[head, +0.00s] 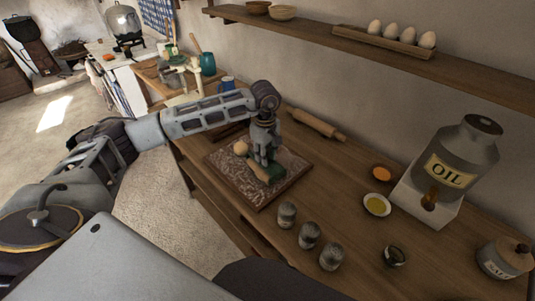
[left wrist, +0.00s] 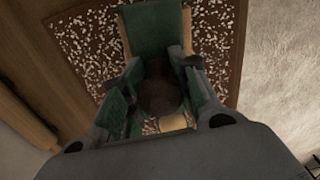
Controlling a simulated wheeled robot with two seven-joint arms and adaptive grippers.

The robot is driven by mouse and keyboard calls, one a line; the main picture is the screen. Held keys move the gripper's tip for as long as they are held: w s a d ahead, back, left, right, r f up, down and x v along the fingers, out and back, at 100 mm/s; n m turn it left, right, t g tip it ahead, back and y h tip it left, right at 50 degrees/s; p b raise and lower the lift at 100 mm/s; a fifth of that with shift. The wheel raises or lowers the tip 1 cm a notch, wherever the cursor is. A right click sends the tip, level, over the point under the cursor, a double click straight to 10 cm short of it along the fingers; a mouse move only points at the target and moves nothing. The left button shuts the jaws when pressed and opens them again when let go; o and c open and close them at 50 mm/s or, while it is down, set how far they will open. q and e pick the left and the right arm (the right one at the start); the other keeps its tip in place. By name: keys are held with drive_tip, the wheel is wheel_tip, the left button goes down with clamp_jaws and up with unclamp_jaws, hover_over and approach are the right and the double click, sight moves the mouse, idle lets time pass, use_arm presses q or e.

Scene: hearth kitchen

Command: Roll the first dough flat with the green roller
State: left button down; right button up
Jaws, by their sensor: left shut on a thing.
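My left gripper (head: 268,168) points down over the floured board (head: 256,194) and is shut on the green roller (head: 291,176). The roller is low over the board; I cannot tell whether it touches. In the left wrist view, the roller's green part (left wrist: 155,28) shows beyond the fingers (left wrist: 160,92), with a dark brown part between them. A tan cylindrical piece (head: 257,171) lies beside the fingers. A small pale round dough (head: 240,148) sits on the board left of the gripper. A pale piece in the left wrist view (left wrist: 172,122) is mostly hidden. My right gripper is not in view.
A wooden rolling pin (head: 316,123) lies behind the board. Several jars (head: 309,235) stand in front, right of it. Small bowls (head: 377,205) and an oil can (head: 462,160) are further right. A shelf (head: 320,37) runs above.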

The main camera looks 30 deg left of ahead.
use_arm(q)
drive_tip(key=shift+f, duration=0.15)
drive_tip(key=shift+w+d, duration=0.3)
drive_tip(key=shift+w, duration=0.35)
drive_tip(key=shift+w+d, duration=0.15)
drive_tip(key=shift+w, duration=0.1)
drive_tip(key=shift+r, duration=0.2)
drive_tip(key=shift+s+b, duration=0.1)
drive_tip(key=shift+b, duration=0.2)
